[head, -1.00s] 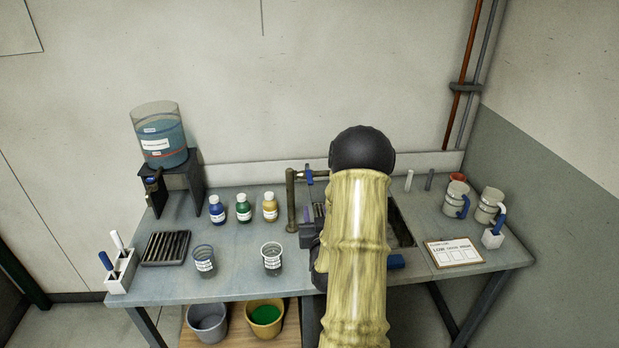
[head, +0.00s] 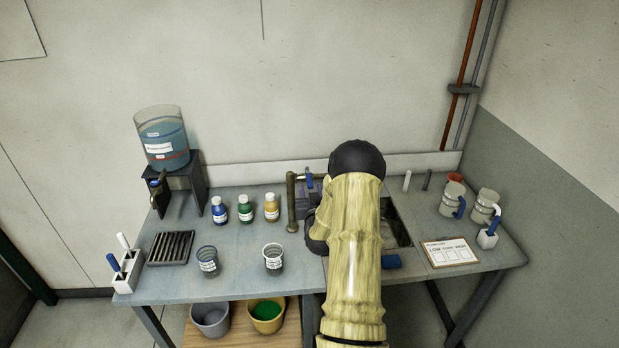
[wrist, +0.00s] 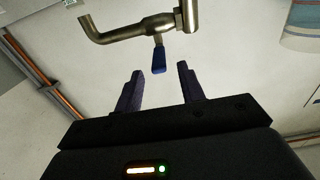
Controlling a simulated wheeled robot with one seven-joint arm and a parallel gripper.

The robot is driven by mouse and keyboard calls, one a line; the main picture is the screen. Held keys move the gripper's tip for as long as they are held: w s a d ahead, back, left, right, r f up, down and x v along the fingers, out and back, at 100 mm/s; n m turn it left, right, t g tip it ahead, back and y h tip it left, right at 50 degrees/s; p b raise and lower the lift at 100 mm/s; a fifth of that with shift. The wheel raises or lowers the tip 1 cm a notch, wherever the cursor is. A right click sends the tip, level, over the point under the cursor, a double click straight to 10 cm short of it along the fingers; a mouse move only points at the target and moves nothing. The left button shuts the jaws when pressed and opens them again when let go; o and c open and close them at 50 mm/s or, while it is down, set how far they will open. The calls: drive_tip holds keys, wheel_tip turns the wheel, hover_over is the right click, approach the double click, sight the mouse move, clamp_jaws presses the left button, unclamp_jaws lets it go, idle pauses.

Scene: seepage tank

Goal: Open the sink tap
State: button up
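The sink tap is a brassy metal pipe (head: 291,204) standing at the left edge of the sink (head: 397,226). Its blue lever (head: 309,180) shows near the top. In the wrist view, the tap's pipe (wrist: 132,30) crosses the top, and the blue lever (wrist: 158,60) hangs from it. My gripper (wrist: 160,69) is open, its two dark fingers apart with the lever lined up between their tips. I cannot tell whether a finger touches it. In the head view, my gripper (head: 309,194) is beside the tap, partly hidden by my arm.
Three small bottles (head: 245,210) and two labelled beakers (head: 273,259) stand left of the tap. A blue tank (head: 162,140) is on a stand at the back left. Jugs (head: 484,206) and a clipboard (head: 452,252) are right of the sink. My arm covers part of the sink.

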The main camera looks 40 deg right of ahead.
sight(308, 173)
drive_tip(key=shift+p+x, duration=0.9)
drive_tip(key=shift+x, duration=1.8)
clamp_jaws()
